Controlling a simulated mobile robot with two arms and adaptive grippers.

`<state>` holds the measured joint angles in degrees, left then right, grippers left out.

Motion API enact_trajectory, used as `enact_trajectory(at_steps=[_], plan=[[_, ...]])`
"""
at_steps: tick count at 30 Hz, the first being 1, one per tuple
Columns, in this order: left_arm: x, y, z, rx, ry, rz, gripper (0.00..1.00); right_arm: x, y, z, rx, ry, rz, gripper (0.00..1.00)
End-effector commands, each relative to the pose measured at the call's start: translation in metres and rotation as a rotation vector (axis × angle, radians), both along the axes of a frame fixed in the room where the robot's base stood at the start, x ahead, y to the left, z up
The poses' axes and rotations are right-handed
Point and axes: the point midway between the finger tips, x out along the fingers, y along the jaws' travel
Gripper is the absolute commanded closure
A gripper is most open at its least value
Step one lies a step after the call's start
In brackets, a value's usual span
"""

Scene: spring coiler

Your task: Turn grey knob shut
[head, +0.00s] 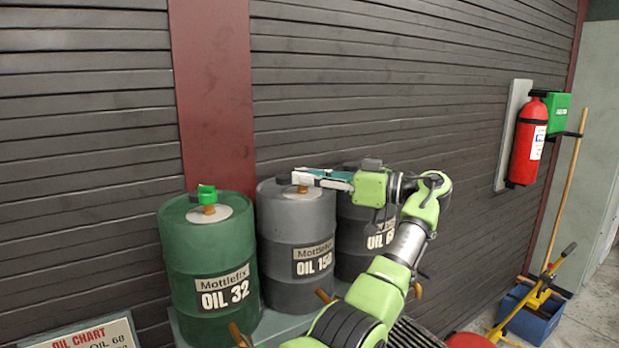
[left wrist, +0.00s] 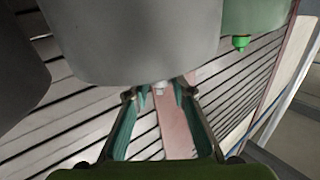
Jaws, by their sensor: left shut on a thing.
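The grey drum (head: 283,235), labelled OIL 150, stands between a green drum (head: 205,260) and a dark drum (head: 352,225). The grey knob (head: 284,179) sits on a brass stem on the grey drum's lid, partly hidden by my gripper. My left gripper (head: 302,178) reaches in from the right over the lid and is shut on the knob. In the left wrist view the fingertips (left wrist: 160,92) are around a small grey piece below the grey drum (left wrist: 135,40). How far the knob is turned cannot be told. My right gripper is not in view.
A green knob (head: 206,196) stands on the green drum close by. The slatted wall (head: 400,80) is right behind the drums. An oil chart sign (head: 90,335) is at the lower left. A red fire extinguisher (head: 527,142) hangs at the right, above a blue bucket (head: 537,315).

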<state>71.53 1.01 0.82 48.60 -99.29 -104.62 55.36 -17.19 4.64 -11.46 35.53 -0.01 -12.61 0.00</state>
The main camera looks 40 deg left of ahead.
Motion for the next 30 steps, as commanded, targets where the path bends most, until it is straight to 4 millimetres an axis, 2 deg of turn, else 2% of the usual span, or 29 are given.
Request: enact_trajectory(at_steps=[8,9,10,22,30], plan=[[-0.001,0.0,-0.002,-0.004,0.003,0.003,0.99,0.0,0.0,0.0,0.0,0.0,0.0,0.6],[-0.001,0.0,-0.002,-0.004,0.003,0.003,0.67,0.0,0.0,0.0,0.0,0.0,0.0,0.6],[-0.001,0.0,-0.002,-0.004,0.003,0.003,0.6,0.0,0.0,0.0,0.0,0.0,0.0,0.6],[0.001,-0.003,-0.001,-0.001,0.001,0.0,0.6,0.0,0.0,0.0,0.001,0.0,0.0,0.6],[0.014,-0.04,0.0,-0.002,0.003,-0.001,0.6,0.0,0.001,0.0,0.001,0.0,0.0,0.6]])
